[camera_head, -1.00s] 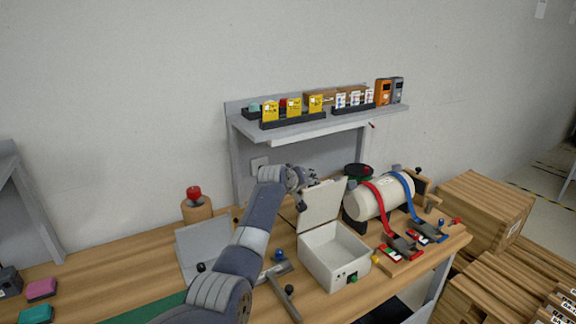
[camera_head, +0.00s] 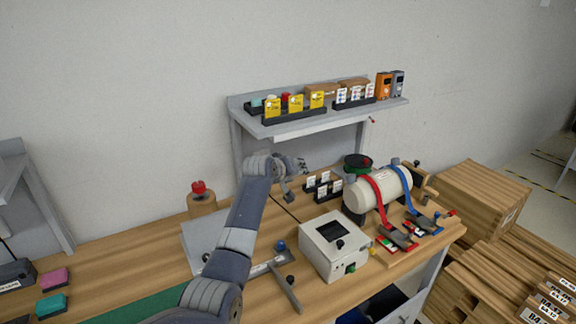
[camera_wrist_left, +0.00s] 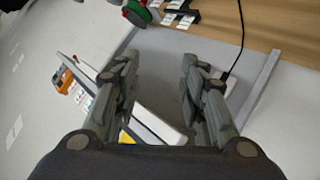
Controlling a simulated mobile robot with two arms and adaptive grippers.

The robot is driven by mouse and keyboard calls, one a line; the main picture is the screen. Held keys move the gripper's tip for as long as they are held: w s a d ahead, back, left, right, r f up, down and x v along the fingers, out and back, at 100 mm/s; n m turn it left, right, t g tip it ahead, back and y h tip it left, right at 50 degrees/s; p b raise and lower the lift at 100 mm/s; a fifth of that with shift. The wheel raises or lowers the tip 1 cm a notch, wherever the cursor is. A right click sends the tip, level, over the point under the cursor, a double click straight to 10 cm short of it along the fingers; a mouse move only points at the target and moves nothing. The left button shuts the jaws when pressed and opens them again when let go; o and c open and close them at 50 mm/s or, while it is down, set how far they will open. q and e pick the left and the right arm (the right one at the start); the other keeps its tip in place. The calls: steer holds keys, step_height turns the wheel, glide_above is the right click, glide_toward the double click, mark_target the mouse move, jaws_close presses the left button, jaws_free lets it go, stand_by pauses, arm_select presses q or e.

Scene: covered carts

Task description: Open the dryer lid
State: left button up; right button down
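The dryer appears to be the small white box (camera_head: 335,262) on the bench, with a green knob at its front edge. Its lid (camera_head: 332,234) is shut and lies flat on top, with a dark square window. My left arm reaches in from the lower left, and my left gripper (camera_head: 302,166) is above and behind the dryer, apart from it and partly hidden by my own wrist. In the left wrist view, the left gripper (camera_wrist_left: 160,68) has its fingers spread with nothing between them. My right gripper is not in view.
A white tank (camera_head: 378,193) with red and blue straps stands right of the dryer. A grey shelf (camera_head: 290,128) with yellow cards and small boxes is behind. A T-shaped metal handle (camera_head: 284,284) lies left of the dryer. Wooden crates (camera_head: 480,198) stand at the right.

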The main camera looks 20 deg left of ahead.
arm_select(q)
steer(key=shift+s+a+r, duration=0.3)
steer(key=shift+s+r, duration=0.35)
steer(key=shift+s+a+r, duration=0.25)
steer(key=shift+s+r, duration=0.35)
steer(key=v, duration=1.2)
steer(key=shift+w, duration=0.1)
